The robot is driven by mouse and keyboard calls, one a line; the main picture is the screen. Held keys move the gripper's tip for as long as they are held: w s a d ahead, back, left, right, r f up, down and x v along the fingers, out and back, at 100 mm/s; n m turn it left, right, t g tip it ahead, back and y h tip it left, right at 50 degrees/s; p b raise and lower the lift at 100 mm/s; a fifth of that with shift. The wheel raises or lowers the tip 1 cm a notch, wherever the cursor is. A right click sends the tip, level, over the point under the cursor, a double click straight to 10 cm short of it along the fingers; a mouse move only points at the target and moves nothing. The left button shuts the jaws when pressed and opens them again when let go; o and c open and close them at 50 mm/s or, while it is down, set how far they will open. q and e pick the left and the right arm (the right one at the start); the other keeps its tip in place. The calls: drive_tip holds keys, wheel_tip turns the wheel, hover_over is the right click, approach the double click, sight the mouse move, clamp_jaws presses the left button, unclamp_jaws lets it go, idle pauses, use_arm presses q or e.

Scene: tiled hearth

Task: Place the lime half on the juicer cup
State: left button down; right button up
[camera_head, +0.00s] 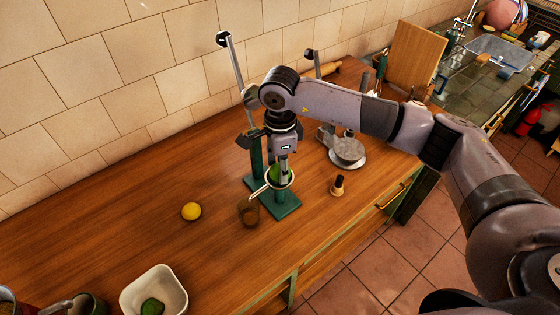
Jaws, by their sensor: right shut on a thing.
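The juicer has a dark green stand and base (283,206), with a tall lever (236,70) raised at its back. Its pale-rimmed juicer cup (291,182) sits above the base, partly covered by my gripper. My right gripper (282,177) points straight down at the cup and is shut on a green lime half (273,173). The lime half is at the cup's opening; I cannot tell whether it touches the cup. My left gripper is not in view.
A brown glass (249,211) stands left of the juicer base. A yellow lemon (191,211) lies further left. A white bowl (168,283) at the front left holds another green piece (152,306). A small dark-topped object (338,186) and a grey metal press (347,151) stand to the right.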

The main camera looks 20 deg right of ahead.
drive_tip(key=shift+f+b, duration=0.2)
drive_tip(key=shift+b, duration=0.15)
drive_tip(key=o, duration=1)
drive_tip(key=shift+r, duration=0.1)
drive_tip(key=shift+o, duration=0.2)
drive_tip(key=shift+r+p, duration=0.2)
drive_tip(key=shift+p, duration=0.15)
drive_tip(key=shift+r, duration=0.2)
wheel_tip(320, 180, up, 12)
drive_tip(key=b, duration=0.4)
drive_tip(key=shift+f+b, duration=0.2)
drive_tip(key=shift+b, duration=0.15)
drive_tip(key=shift+f, duration=0.1)
